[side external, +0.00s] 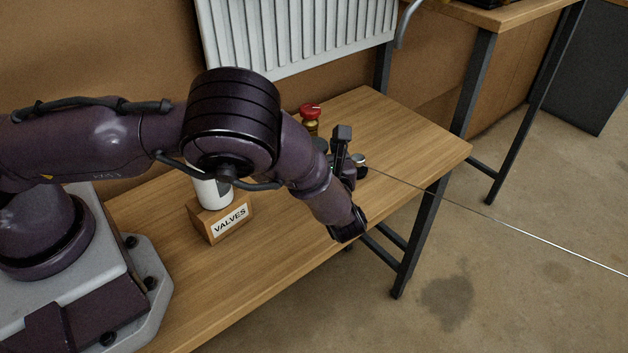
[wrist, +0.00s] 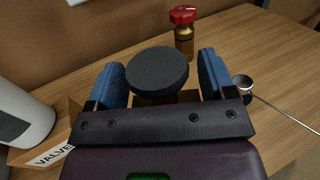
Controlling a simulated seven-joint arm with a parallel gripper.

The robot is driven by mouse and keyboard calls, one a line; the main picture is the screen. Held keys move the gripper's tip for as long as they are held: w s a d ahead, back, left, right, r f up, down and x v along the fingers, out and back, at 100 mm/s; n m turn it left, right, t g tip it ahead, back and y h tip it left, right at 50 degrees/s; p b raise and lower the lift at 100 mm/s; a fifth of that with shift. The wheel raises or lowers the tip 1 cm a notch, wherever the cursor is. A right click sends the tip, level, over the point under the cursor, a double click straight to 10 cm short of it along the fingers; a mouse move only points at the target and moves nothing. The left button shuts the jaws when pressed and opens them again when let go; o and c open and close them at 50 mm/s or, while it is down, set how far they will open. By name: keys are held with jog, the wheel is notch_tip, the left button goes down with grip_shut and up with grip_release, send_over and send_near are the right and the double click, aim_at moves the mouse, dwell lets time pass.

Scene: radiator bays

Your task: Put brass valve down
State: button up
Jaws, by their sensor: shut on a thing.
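My gripper (wrist: 160,68) shows two blue fingers in the wrist view, one on each side of a thing with a round black top. I take this held thing to be the brass valve (wrist: 157,74). Its body is mostly hidden under the top and behind the gripper; a small brownish part shows below. I cannot tell whether its base touches the bench. In the side view, my arm hides most of the gripper over the far right part of the wooden bench (side external: 270,262).
A red-topped brass-coloured piece (side external: 311,113) stands beyond the gripper. A small silver cup-like piece (wrist: 243,82) with a long thin rod lies to the right. A wooden block labelled VALVES (side external: 229,222) and a white cylinder (side external: 214,192) stand left. The bench's front strip is clear.

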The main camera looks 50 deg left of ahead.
jog(key=shift+f, duration=2.9)
jog(key=shift+f, duration=0.1)
jog(key=o, duration=1.1)
jog(key=shift+f, duration=0.1)
jog(key=shift+s+d, duration=0.1)
jog(key=shift+d, duration=0.15)
jog(key=v, duration=1.1)
jog(key=shift+d+r, duration=0.2)
jog(key=shift+d, duration=0.05)
